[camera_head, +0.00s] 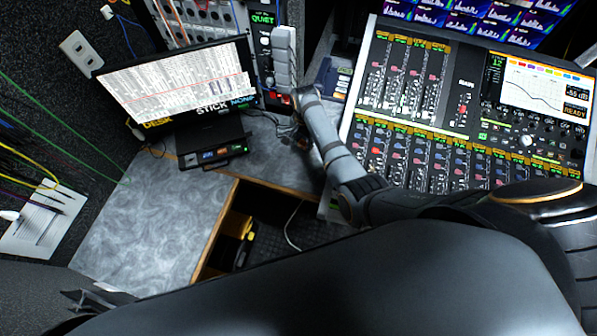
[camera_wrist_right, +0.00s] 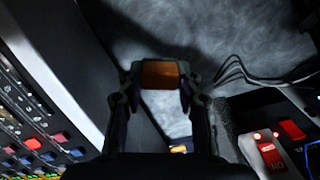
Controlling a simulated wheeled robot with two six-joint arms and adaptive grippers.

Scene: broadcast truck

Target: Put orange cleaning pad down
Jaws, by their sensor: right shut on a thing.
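The orange cleaning pad (camera_wrist_right: 160,75) is a small, dull orange block between the fingertips of my right gripper (camera_wrist_right: 158,78) in the right wrist view. The gripper is shut on it, above the grey mottled desktop (camera_wrist_right: 230,40). In the head view my right arm reaches to the desk strip between the monitor and the mixing console, with the right gripper (camera_head: 300,137) small and dark there. The pad is not clear in that view. A dark and grey piece at the lower left of the head view may be part of my left gripper; its jaws cannot be made out.
The mixing console (camera_head: 405,110) stands to the right of my right arm. A monitor (camera_head: 178,82) and a black box (camera_head: 212,150) stand to the left. Cables lie near the gripper. A red switch (camera_wrist_right: 268,150) shows close by. The desktop at left (camera_head: 130,225) is clear.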

